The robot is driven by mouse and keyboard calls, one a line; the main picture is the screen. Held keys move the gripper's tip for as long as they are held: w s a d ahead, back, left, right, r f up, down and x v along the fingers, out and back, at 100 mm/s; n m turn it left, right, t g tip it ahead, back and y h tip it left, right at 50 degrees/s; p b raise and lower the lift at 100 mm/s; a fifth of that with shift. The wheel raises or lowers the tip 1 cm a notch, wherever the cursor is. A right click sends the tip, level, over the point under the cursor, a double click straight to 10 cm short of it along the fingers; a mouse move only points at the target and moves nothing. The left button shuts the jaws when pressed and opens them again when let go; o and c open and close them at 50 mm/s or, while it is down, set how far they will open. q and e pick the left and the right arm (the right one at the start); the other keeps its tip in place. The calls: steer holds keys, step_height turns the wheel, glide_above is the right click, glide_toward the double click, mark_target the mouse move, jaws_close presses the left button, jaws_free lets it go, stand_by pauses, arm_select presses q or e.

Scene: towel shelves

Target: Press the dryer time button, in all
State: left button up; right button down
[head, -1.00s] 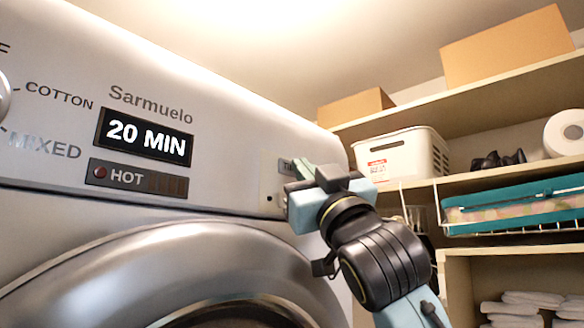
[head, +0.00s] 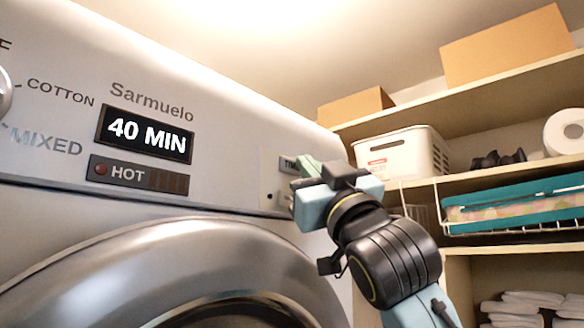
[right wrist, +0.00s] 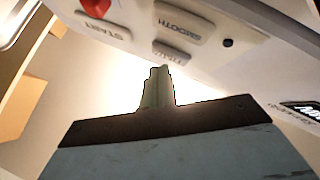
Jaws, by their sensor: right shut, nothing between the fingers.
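The dryer (head: 240,130) fills the left of the head view, and its display (head: 145,134) reads 40 MIN. The grey time button (head: 289,165) is on the right of its panel, partly hidden by my right gripper (head: 306,168). The button also shows in the right wrist view (right wrist: 172,53), just beyond the fingertips. My right gripper is shut and empty, with its fingertips close to the button. I cannot tell whether they touch it. My left gripper is not in view.
In the right wrist view, a SMOOTH button (right wrist: 184,23) and a red-topped START button (right wrist: 102,22) are near the time button. Shelves (head: 470,180) with a white basket (head: 400,155), boxes and towels stand at the right.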

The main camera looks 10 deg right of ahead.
steer(key=shift+s+d, duration=0.15)
steer(key=shift+s, duration=0.1)
steer(key=s+d, duration=0.1)
steer(key=s, duration=0.1)
steer(key=s+d+b, duration=0.1)
steer(key=d, duration=0.1)
steer(key=shift+s, duration=0.4)
stand_by(0.9)
